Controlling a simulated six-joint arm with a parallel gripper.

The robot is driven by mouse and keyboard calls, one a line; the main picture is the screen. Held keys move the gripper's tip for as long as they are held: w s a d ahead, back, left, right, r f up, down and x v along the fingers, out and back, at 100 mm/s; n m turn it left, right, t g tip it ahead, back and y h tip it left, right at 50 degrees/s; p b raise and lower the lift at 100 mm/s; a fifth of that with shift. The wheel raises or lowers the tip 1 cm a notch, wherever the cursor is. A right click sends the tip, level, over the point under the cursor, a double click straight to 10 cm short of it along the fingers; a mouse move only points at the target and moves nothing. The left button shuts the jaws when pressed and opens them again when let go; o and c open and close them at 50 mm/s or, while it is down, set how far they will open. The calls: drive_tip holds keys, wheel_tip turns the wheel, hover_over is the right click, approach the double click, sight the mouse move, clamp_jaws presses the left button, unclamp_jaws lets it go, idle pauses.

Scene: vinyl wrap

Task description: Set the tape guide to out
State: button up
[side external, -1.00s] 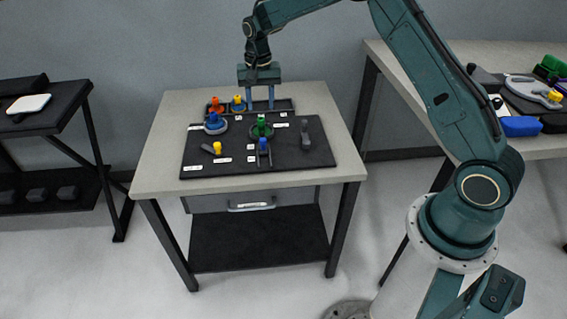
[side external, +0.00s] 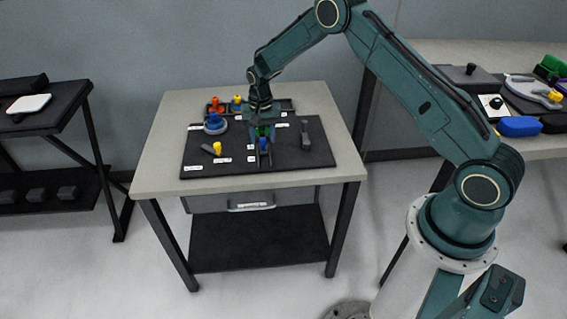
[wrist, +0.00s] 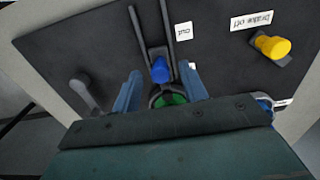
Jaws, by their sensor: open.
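The tape guide looks to be the slider with a blue knob (side external: 263,144) between two dark rails on the black board (side external: 210,170). In the wrist view the blue knob (wrist: 160,70) sits at the rail end near my gripper, away from the white "out" label (wrist: 183,31) beside the rails. My gripper (side external: 263,131) is open, pointing down over the board's middle. In the wrist view its blue fingers (wrist: 161,78) stand either side of a green knob (wrist: 171,98) and the blue knob; contact cannot be told. The green knob is partly hidden by my gripper.
A yellow knob (wrist: 272,46) has a "brake off" label. A blue round knob (side external: 213,118) stands left of my gripper and a grey lever (side external: 305,134) right. Orange (side external: 215,103) and yellow (side external: 237,100) knobs stand in a tray behind.

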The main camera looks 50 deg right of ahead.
drive_tip(key=shift+f, duration=0.15)
clamp_jaws()
drive_tip(key=shift+s, duration=0.1)
drive_tip(key=shift+s+a, duration=1.85)
drive_tip(key=shift+a, duration=0.1)
unclamp_jaws()
